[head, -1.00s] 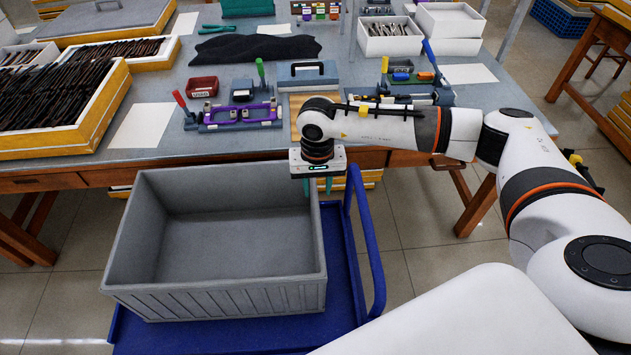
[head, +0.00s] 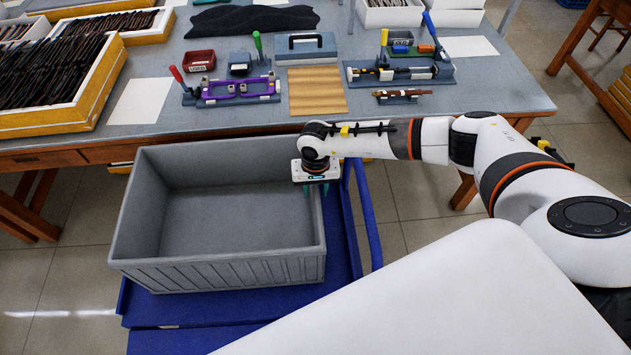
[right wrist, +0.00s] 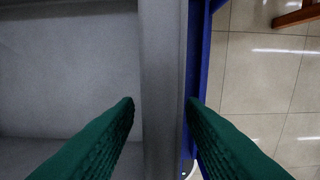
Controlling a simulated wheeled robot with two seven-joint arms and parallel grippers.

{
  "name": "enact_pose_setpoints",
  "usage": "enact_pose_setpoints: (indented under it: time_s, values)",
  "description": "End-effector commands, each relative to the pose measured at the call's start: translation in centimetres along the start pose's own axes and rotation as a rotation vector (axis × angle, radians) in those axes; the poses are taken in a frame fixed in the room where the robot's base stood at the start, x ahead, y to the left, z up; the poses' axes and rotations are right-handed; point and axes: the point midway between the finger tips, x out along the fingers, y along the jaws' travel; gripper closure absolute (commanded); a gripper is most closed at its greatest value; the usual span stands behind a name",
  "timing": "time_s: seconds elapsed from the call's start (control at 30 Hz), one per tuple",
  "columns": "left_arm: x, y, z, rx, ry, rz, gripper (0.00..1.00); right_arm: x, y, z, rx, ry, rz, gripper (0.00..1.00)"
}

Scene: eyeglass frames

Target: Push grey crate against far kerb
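The grey crate (head: 220,272) is open-topped and looks empty. It sits upright on a blue trolley (head: 235,309) in front of the workbench. My right gripper (head: 316,190) points down over the crate's right wall, towards its far end. In the right wrist view, its two green fingers (right wrist: 160,103) are spread on either side of the wall rim (right wrist: 162,60), one inside and one outside, with narrow gaps showing. The far kerb cannot be made out behind the crate. My left gripper is out of view.
The trolley's blue handle rail (head: 366,215) rises just right of my right gripper. The workbench (head: 240,135) stands close behind the crate, with a purple eyeglass frame (head: 238,88) in a fixture on it. Bare blue deck shows in front of the crate.

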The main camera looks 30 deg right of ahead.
Motion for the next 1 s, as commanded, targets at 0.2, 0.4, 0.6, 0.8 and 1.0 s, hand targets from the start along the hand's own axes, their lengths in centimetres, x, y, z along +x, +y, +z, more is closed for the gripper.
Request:
enact_pose_setpoints:
  time_s: [0.2, 0.4, 0.6, 0.8, 1.0]
  values:
    - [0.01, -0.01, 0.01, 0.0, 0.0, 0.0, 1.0, 0.06, 0.01, -0.02, 0.0, 0.0, 0.0, 0.64]
    - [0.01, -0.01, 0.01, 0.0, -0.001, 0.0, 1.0, 0.04, 0.02, -0.03, 0.0, 0.001, 0.0, 0.91]
    - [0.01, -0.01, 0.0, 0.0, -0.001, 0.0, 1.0, 0.02, 0.01, -0.02, 0.0, 0.001, 0.0, 1.0]
    - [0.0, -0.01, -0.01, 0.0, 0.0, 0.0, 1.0, 0.01, 0.01, -0.01, 0.0, 0.001, 0.0, 1.0]
    - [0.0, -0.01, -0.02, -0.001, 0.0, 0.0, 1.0, 0.0, 0.01, -0.01, 0.0, 0.001, 0.0, 1.0]
